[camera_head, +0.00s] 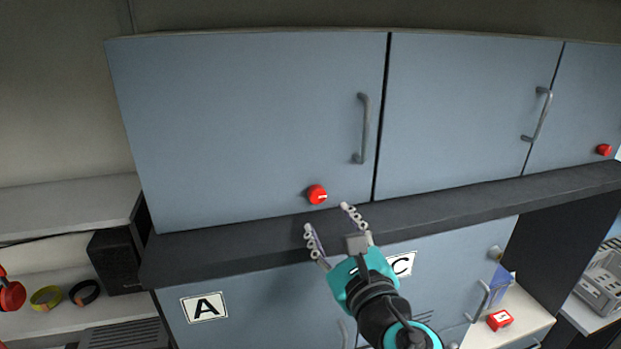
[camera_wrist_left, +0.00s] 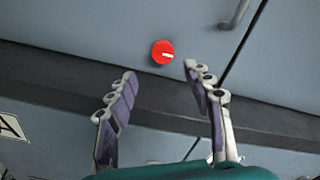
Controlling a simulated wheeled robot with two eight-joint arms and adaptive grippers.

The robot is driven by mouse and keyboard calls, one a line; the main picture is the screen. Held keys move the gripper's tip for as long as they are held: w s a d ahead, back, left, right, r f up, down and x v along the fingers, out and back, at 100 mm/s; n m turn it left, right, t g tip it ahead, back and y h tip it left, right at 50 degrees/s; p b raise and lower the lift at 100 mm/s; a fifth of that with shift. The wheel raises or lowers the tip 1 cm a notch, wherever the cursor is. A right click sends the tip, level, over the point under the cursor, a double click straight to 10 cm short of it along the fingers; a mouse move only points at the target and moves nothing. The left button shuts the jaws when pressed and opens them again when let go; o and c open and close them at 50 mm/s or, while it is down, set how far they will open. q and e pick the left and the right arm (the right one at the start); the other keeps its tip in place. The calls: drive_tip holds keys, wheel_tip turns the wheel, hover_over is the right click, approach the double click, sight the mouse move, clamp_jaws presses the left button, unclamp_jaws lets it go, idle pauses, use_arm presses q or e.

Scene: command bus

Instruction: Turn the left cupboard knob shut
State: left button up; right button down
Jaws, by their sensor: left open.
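The left cupboard knob (camera_head: 317,195) is a round red knob low on the left blue-grey cupboard door (camera_head: 240,120). Its white mark points right. My left gripper (camera_head: 328,222) is open and empty just below the knob, with its fingers pointing up toward it. In the left wrist view the knob (camera_wrist_left: 162,52) lies beyond and between the open fingertips (camera_wrist_left: 165,75), apart from them. Its white mark points right there too. My right gripper is not in view.
A dark ledge (camera_head: 440,203) runs under the doors. Grey vertical handles (camera_head: 362,128) stick out from the doors. Another red knob (camera_head: 604,150) is at the far right. Shelves with a black speaker (camera_head: 117,262) stand at left. A red box (camera_head: 499,320) sits at lower right.

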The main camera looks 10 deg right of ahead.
sight(319, 198)
use_arm(q)
drive_tip(key=shift+w+d+r, duration=0.1)
drive_tip(key=shift+w+r, duration=0.1)
drive_tip(key=shift+w, duration=0.25)
drive_tip(key=shift+w+r, duration=0.15)
drive_tip(key=shift+w, duration=0.3)
drive_tip(key=w+p, duration=0.1)
drive_tip(key=w, duration=0.5)
drive_tip(key=shift+f, duration=0.1)
drive_tip(key=shift+s, duration=0.1)
drive_tip(key=shift+s, duration=0.1)
drive_tip(key=c, duration=1.2)
